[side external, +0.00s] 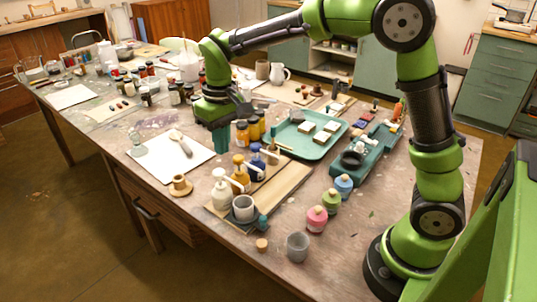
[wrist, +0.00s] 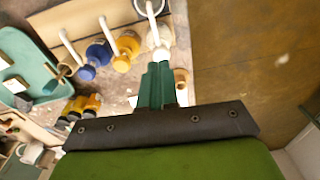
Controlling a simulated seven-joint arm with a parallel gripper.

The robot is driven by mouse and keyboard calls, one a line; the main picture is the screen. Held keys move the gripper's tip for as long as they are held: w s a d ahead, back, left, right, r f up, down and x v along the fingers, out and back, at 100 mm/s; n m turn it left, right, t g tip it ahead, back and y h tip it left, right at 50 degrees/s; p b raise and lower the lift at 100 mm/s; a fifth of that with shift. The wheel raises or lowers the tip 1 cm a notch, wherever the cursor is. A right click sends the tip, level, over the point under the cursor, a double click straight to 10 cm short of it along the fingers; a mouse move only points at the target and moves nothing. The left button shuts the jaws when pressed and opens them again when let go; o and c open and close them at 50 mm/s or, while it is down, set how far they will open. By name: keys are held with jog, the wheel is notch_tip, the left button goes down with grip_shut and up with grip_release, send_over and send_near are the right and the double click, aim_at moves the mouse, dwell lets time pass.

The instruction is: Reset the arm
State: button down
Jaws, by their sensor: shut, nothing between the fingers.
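My gripper (side external: 220,143) hangs from the green arm over the middle of the table (side external: 285,215). Its teal fingers are together, with nothing between them. They point down, above the table near the right edge of a white sheet (side external: 160,168). In the wrist view, the closed fingers (wrist: 158,70) lie in front of part of the table and reach up toward the white bottle (wrist: 159,38) in the picture. My arm arches over the right side of the table in the side view.
White (side external: 221,191), yellow (side external: 239,180) and blue (side external: 257,161) bottles stand near a wooden board. A teal tray (side external: 295,149) and amber jars (side external: 242,134) are close right of my gripper. Pink (side external: 317,219), green and blue jars stand nearer the front. Many jars crowd the back left.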

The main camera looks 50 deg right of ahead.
jog(key=s+d+r+m+t, duration=0.1)
jog(key=s+d+r+t, duration=0.1)
jog(key=s, duration=0.7)
jog(key=s+d+r+m+t+y, duration=0.1)
jog(key=s+d+r+m+t, duration=0.1)
jog(key=s, duration=0.8)
jog(key=d+r+t, duration=0.1)
jog(key=r+t, duration=0.1)
jog(key=shift+s+m+t+y, duration=0.2)
jog(key=shift+m+t+y, duration=0.1)
jog(key=shift+t, duration=0.1)
